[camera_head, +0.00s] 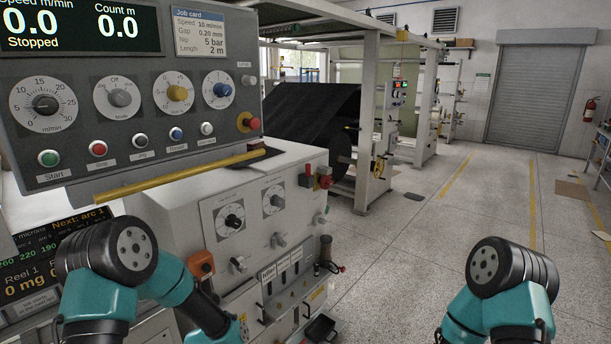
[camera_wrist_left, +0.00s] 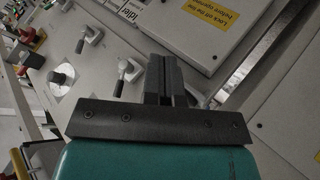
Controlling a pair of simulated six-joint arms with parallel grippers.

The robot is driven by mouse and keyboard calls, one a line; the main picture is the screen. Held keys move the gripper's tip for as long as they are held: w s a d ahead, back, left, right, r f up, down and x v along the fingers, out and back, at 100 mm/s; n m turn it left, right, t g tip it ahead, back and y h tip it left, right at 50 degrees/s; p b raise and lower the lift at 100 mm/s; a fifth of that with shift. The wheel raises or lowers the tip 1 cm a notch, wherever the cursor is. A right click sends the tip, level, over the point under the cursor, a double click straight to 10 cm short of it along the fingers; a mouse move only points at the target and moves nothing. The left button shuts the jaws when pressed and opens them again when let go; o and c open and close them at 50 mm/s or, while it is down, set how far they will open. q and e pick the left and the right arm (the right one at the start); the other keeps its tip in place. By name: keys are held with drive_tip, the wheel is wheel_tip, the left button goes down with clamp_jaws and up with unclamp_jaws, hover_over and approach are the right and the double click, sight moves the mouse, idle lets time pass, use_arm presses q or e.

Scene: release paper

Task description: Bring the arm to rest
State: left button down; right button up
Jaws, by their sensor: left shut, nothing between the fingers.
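My left gripper (camera_wrist_left: 164,70) shows in the left wrist view. Its two dark fingers are together with nothing between them. It is in front of the white machine cabinet, near small lever handles (camera_wrist_left: 125,76) and a knob (camera_wrist_left: 62,78); I cannot tell whether it touches them. In the head view my left arm (camera_head: 150,270) bends down in front of the cabinet (camera_head: 165,205), and its gripper is out of sight. My right arm (camera_head: 505,290) shows only its bent joint at the lower right, and its gripper is out of frame.
A grey control panel (camera_head: 140,75) with dials and buttons overhangs the upper left; its display reads "Stopped". A yellow bar (camera_head: 180,178) runs along its lower edge. A dark web (camera_head: 310,115) is behind the cabinet. Open floor (camera_head: 430,230) lies between the arms, before a roller shutter (camera_head: 533,97).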

use_arm(q)
drive_tip(key=s+f+m+g+h, duration=0.1)
drive_tip(key=s+f+g, duration=0.3)
drive_tip(key=s, duration=1)
drive_tip(key=s+f+m+g+h, duration=0.1)
drive_tip(key=s+f+m+g, duration=0.2)
drive_tip(key=s+f, duration=0.6)
drive_tip(key=s+g, duration=0.2)
drive_tip(key=s, duration=0.4)
drive_tip(key=shift+s+a+m+g, duration=0.2)
drive_tip(key=shift+m+g, duration=0.1)
drive_tip(key=shift+m, duration=0.1)
drive_tip(key=shift+w, duration=0.1)
